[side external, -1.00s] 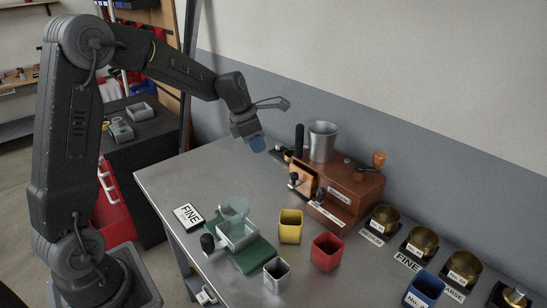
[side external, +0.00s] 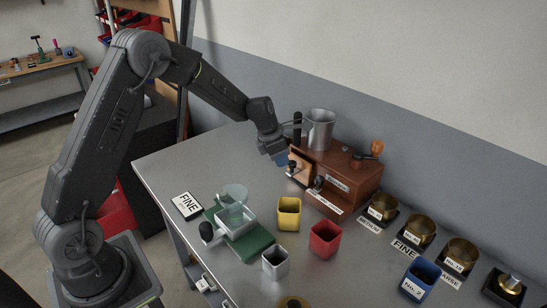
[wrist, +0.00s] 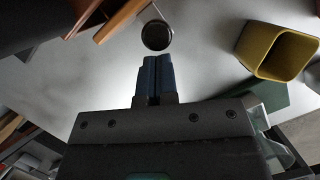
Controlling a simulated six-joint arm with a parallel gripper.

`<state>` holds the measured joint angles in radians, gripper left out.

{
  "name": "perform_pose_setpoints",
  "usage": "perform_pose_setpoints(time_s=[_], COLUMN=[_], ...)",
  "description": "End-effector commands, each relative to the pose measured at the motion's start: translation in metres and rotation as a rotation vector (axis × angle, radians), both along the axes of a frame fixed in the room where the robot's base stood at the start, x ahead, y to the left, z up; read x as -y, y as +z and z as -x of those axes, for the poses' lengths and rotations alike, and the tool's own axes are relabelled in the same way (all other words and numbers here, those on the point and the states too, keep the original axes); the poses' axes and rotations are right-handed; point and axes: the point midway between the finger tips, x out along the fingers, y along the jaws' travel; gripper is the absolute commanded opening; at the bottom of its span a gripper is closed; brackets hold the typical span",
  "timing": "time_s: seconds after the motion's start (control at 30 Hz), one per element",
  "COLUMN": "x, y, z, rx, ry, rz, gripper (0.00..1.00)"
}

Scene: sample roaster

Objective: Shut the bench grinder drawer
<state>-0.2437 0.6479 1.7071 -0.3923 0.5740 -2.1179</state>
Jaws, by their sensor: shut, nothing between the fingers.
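The bench grinder (side external: 350,180) is a reddish-brown wooden box on the metal table, with a metal cup on top. Its drawer (side external: 301,163) has a light copper-brown front that stands out from the box on the left. A dark round knob (side external: 291,168) is on that front. My gripper (side external: 282,160) is shut and empty, with blue fingertips just left of the drawer front. In the wrist view, the closed fingertips (wrist: 158,66) point at a dark round knob (wrist: 157,36), with a small gap seen between them. Part of the drawer front is hidden by my gripper.
A yellow cup (side external: 289,213), a red cup (side external: 325,239) and a grey cup (side external: 276,263) stand in front of the grinder. A green base with a clear container (side external: 235,220) is at the left. Brass bowls (side external: 419,230) line the right.

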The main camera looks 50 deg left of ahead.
Motion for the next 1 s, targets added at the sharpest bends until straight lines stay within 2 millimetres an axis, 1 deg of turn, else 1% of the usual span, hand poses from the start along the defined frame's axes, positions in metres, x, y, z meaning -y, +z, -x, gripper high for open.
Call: perform_pose_setpoints(time_s=[0.3, 0.5, 0.6, 0.9, 1.0], x=[0.0, 0.0, 0.0, 0.001, -0.001], y=[0.0, 0.0, 0.0, -0.001, 0.0], z=[-0.001, -0.017, -0.021, -0.021, -0.018], rx=[0.0, 0.0, 0.0, 0.0, -0.001], ry=[0.0, 0.0, -0.001, 0.0, 0.001], rz=[0.0, 0.001, 0.001, 0.001, 0.001], gripper=[0.0, 0.0, 0.0, 0.0, 0.0])
